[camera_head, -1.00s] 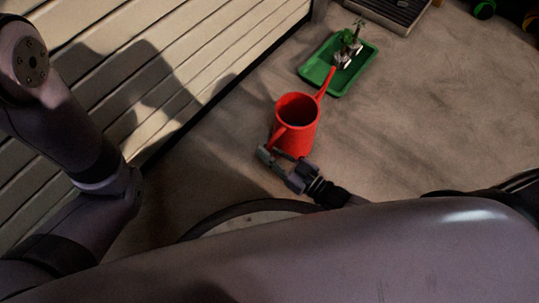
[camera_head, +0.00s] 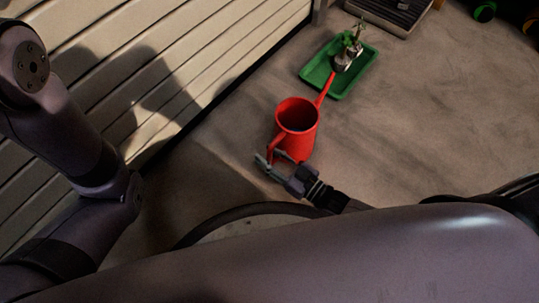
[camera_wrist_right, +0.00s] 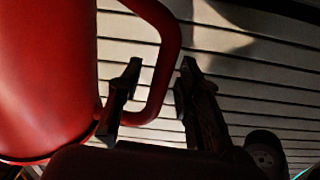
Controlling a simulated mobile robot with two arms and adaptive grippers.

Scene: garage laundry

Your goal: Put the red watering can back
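The red watering can (camera_head: 303,140) stands upright on the concrete floor. Its spout points up and right towards the green tray, its handle faces lower left. My right gripper (camera_head: 265,160) is low at the handle side. In the right wrist view the can body (camera_wrist_right: 45,70) fills the left side. The right gripper's two fingers (camera_wrist_right: 160,95) are spread apart there. The loop handle (camera_wrist_right: 172,50) comes down between them, with a gap to the right finger; contact with the left finger is unclear. My left arm shows at the left, but its gripper is out of view.
A green tray (camera_head: 314,72) with small potted plants (camera_head: 346,58) lies just beyond the spout. A slatted pale wall (camera_head: 190,60) runs along the left. A dark grated box (camera_head: 395,12) is at the top. Floor (camera_head: 440,110) to the right is clear.

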